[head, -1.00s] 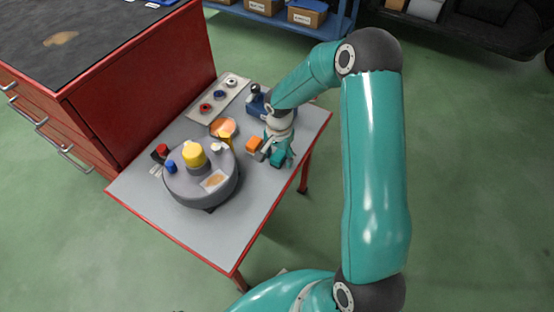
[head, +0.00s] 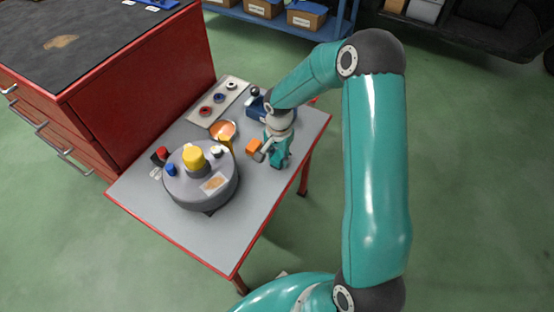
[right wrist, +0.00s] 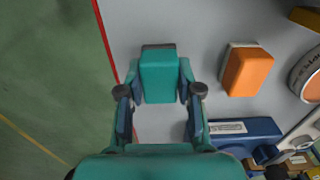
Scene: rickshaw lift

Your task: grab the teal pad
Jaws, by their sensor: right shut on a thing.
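The teal pad (right wrist: 158,78) shows in the right wrist view as a block with a dark far edge, close to the table's red edge. My right gripper (right wrist: 159,82) has its two fingers against the pad's left and right sides and is shut on it. In the head view my right gripper (head: 278,158) is low over the right side of the small table, and the pad is hard to tell from the teal fingers. My left gripper is not in view.
On the grey table (head: 205,240), an orange block (head: 255,146) stands just left of the gripper, with a blue device (head: 257,107) behind. A round grey turntable (head: 190,199) carries small coloured parts. A red cabinet (head: 150,100) stands at left. The table's front is clear.

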